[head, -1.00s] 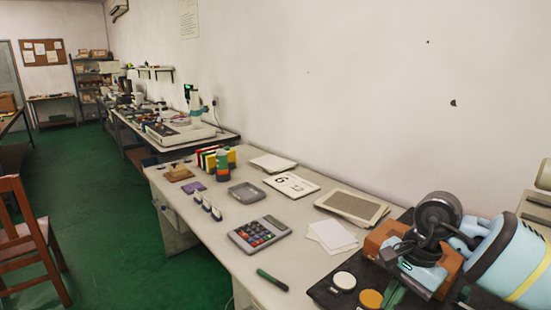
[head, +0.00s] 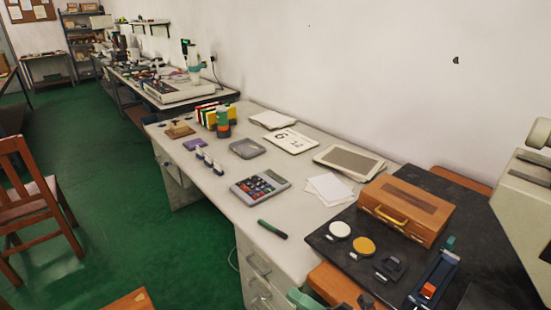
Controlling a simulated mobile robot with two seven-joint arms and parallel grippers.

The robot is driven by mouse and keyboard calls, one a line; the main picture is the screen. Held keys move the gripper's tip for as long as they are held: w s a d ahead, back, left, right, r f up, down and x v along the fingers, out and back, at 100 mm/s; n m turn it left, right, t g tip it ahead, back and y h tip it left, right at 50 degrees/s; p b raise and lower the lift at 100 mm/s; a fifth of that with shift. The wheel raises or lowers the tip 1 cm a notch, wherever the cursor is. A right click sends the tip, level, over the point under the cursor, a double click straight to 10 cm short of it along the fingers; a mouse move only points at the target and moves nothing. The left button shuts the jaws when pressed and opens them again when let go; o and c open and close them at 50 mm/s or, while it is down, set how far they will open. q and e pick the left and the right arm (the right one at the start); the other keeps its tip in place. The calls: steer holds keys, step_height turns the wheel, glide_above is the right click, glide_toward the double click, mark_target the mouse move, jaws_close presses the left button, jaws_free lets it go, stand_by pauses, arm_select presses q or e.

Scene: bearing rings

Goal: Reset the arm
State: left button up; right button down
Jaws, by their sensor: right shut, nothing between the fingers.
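My left gripper is not in view. The brown wooden case (head: 407,212) with a yellow handle stands closed on the black mat (head: 325,246), with no gripper over it.
A white disc (head: 340,230), an orange disc (head: 363,246) and a blue device (head: 433,280) lie on the mat. Wooden chairs stand on the green floor at left. A pale machine (head: 528,200) stands at right.

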steer(key=s+d+f+m+t+h, duration=0.2)
steer(key=s+d+f+m+h, duration=0.25)
steer(key=f+m+h, duration=0.5)
steer(key=s+d+f+m+t+h, duration=0.3)
steer(key=d+f+m, duration=0.35)
steer(key=m, duration=0.55)
steer(key=s+d+f+m+g+h, duration=0.2)
steer(key=s+f+m+g, duration=0.1)
steer(key=s, duration=0.4)
steer(key=s+d+f+m+g+h, duration=0.2)
steer(key=s+f+m+g, duration=0.2)
steer(key=s+f, duration=0.4)
steer(key=shift+s+d+m+p, duration=0.25)
steer(key=shift+m+p, duration=0.2)
steer(key=shift+m, duration=0.4)
